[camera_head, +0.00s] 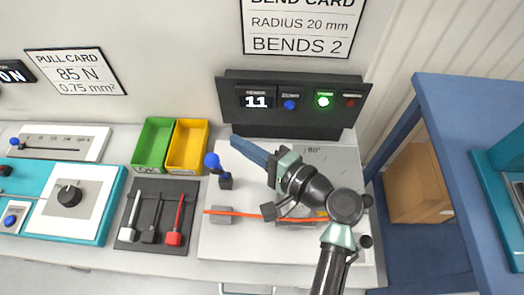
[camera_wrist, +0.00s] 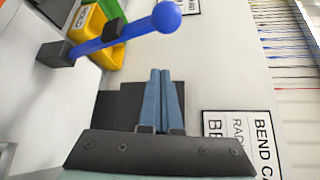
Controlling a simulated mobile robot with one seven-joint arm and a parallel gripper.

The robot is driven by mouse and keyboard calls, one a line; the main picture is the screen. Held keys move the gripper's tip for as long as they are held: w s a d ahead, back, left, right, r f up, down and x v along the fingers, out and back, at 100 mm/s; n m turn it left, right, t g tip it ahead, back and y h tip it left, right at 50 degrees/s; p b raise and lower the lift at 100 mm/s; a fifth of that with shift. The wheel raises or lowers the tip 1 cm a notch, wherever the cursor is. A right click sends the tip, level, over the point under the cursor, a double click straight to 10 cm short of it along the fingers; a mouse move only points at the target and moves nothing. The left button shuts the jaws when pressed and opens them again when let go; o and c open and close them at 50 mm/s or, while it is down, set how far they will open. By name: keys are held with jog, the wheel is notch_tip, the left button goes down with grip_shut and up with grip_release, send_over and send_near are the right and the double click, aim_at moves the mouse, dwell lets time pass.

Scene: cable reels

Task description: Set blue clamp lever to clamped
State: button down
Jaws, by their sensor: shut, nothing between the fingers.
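The blue clamp lever (camera_head: 213,162) has a round blue knob and a dark base block on the white bench plate. In the head view it stands raised, leaning a little to the left. In the wrist view the lever (camera_wrist: 130,28) crosses the upper left, its knob above my fingertips. My gripper (camera_head: 236,141) is shut and empty, its blue-grey fingers pointing left just above and right of the knob. In the wrist view my gripper (camera_wrist: 165,72) shows both fingers together, with a visible gap to the lever. An orange cable (camera_head: 245,213) runs across the plate, partly hidden by my arm.
A dark control panel (camera_head: 262,122) reading 11, with a lit green button, stands behind. Green (camera_head: 152,145) and yellow (camera_head: 187,147) bins stand left of the lever. A black tool tray (camera_head: 158,193) lies at front left. A blue table (camera_head: 465,150) is at right.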

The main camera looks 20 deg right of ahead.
aim_at(219, 168)
jog(key=s+a+p, duration=0.2)
jog(key=a, duration=0.1)
jog(key=shift+r, duration=0.35)
